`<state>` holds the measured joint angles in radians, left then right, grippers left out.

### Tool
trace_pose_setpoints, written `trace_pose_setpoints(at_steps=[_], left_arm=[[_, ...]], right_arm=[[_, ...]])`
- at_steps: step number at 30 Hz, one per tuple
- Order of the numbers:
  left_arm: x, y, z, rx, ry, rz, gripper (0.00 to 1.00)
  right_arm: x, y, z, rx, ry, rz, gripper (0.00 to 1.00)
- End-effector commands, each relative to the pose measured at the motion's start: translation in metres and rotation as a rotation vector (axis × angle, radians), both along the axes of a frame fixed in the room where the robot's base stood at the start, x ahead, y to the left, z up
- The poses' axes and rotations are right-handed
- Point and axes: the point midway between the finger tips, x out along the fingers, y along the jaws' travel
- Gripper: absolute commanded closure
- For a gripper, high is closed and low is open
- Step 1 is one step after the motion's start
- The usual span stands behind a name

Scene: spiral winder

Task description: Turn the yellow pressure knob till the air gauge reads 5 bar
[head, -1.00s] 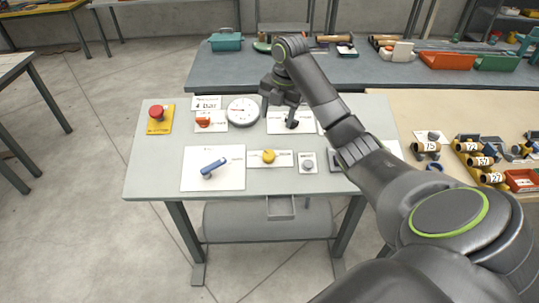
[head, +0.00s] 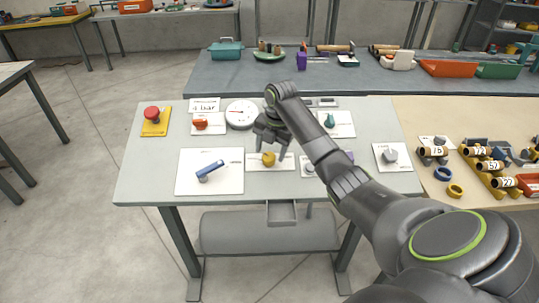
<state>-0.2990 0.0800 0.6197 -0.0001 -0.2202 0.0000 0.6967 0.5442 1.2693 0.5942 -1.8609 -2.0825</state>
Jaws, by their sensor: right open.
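The yellow pressure knob (head: 268,158) sits on a white plate in the front middle of the grey control table. The round white air gauge (head: 241,114) stands behind it, to the left; its needle is too small to read. A card (head: 204,104) left of the gauge reads "4 bar". My right gripper (head: 268,148) is open, pointing down just above and behind the yellow knob, with its fingers spread to either side; I cannot tell whether they touch it. My left gripper is not in view.
A blue lever (head: 210,170) lies left of the knob, with an orange switch (head: 200,124) and a red stop button (head: 152,114) behind. A teal knob (head: 330,120) and a grey knob (head: 390,155) are on the right.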

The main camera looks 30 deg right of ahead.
Motion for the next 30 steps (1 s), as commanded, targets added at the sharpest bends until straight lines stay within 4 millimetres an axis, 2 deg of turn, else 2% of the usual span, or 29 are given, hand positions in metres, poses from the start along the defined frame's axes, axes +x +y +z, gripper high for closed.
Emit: trace_pose_setpoints(at_steps=[6,16,26,30], left_arm=[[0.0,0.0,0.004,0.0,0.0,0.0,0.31],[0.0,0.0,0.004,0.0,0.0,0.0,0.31],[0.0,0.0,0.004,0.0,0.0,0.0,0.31],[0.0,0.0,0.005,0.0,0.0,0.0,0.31]], right_arm=[[0.002,0.002,-0.021,0.0,0.001,-0.001,0.41],[0.003,0.002,-0.025,0.0,0.0,0.0,0.41],[0.003,0.002,-0.024,0.0,0.0,0.0,0.84],[0.003,0.001,-0.024,0.001,-0.001,-0.004,0.86]])
